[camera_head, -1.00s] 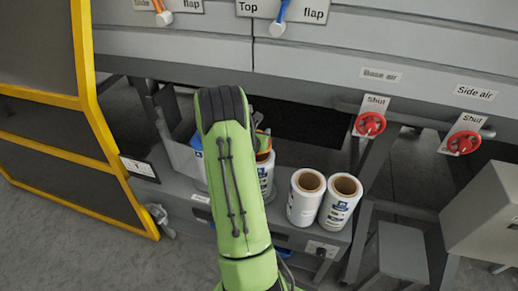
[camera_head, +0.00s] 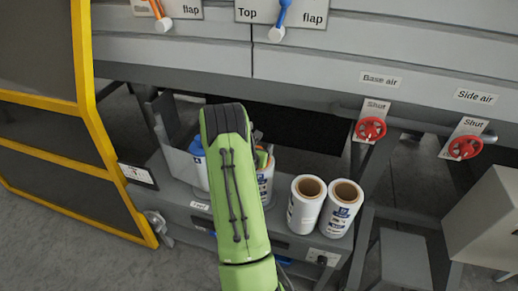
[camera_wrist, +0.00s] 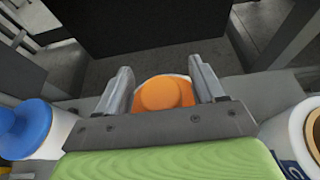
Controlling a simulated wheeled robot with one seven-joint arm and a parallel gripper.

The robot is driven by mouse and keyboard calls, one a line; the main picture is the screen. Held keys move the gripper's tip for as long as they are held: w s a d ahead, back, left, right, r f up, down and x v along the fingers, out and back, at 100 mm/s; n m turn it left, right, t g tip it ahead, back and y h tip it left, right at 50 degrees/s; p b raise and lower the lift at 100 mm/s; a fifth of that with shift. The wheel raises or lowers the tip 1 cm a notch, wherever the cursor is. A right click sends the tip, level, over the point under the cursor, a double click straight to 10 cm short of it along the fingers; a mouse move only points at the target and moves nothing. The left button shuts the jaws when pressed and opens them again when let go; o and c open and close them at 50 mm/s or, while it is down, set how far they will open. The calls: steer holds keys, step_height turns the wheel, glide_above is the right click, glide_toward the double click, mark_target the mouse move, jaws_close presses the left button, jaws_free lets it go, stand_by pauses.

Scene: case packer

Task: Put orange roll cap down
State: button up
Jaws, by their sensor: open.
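The orange roll cap (camera_wrist: 162,94) shows in the wrist view as a round orange disc with a raised middle, between my two fingers. A pale rim shows around its far edge, and it seems to sit on top of a white labelled roll (camera_head: 266,183). My gripper (camera_wrist: 160,68) is open, with one finger on each side of the cap and a gap visible beside them. In the head view my green arm hides most of the gripper and the cap; only a sliver of orange shows right of the arm.
Two uncapped white rolls (camera_head: 305,207) and (camera_head: 341,210) stand close on the right of the grey shelf. A blue-capped item (camera_wrist: 28,128) stands on the left. Red air valves (camera_head: 370,129) and (camera_head: 465,148) are on the machine. A dark opening lies behind the shelf.

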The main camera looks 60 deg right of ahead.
steer(key=shift+a+r, duration=0.1)
steer(key=shift+r, duration=0.1)
steer(key=w+a+r+m+t+y, duration=0.15)
steer(key=a+r+m, duration=0.3)
steer(key=a, duration=0.55)
steer(key=a+r+m+y+b, duration=0.1)
steer(key=a+r+m+y, duration=0.25)
steer(key=a+m, duration=0.45)
steer(key=w+a+r+m+t+y, duration=0.1)
steer(key=a+r+m, duration=0.35)
steer(key=a, duration=0.65)
steer(key=s+a+r+m+y, duration=0.1)
steer(key=s+a+r+y, duration=0.1)
steer(key=a, duration=0.4)
steer(key=s+a+r+m+y, duration=0.1)
steer(key=s+a+r+y, duration=0.1)
steer(key=a, duration=0.5)
steer(key=s+a+r+y, duration=0.2)
steer(key=s+a+y, duration=0.1)
steer(key=a, duration=0.3)
steer(key=shift+s+a+m+t, duration=0.35)
steer(key=shift+s+m+t, duration=0.1)
steer(key=shift+s, duration=0.45)
